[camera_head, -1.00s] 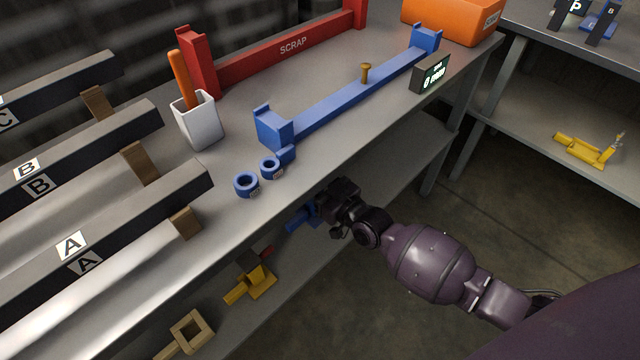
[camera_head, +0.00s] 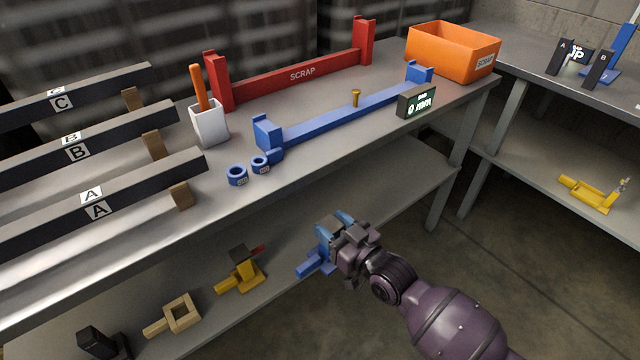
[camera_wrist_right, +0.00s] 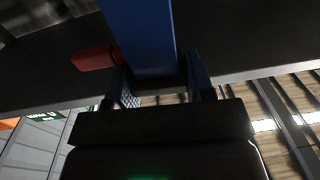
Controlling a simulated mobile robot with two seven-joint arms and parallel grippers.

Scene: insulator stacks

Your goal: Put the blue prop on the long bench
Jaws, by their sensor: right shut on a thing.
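The blue prop (camera_head: 308,266) is in my right gripper (camera_head: 338,236), in front of the lower shelf and below the long bench's top (camera_head: 262,104). It has a flat foot pointing left and an upright part between the jaws. In the right wrist view the blue upright (camera_wrist_right: 140,38) stands between the two fingers (camera_wrist_right: 160,85), and a red piece (camera_wrist_right: 95,57) shows beside it. The right gripper is shut on the prop. The prop's far side is hidden by the gripper. My left gripper is not in view.
On the bench stand a blue rail (camera_head: 335,115), two blue rings (camera_head: 237,175), a display (camera_head: 416,101), a white cup (camera_head: 209,125), a red scrap barrier (camera_head: 295,78) and an orange bin (camera_head: 452,52). A yellow prop (camera_head: 240,275) and wooden frame (camera_head: 180,313) lie on the lower shelf (camera_head: 400,195).

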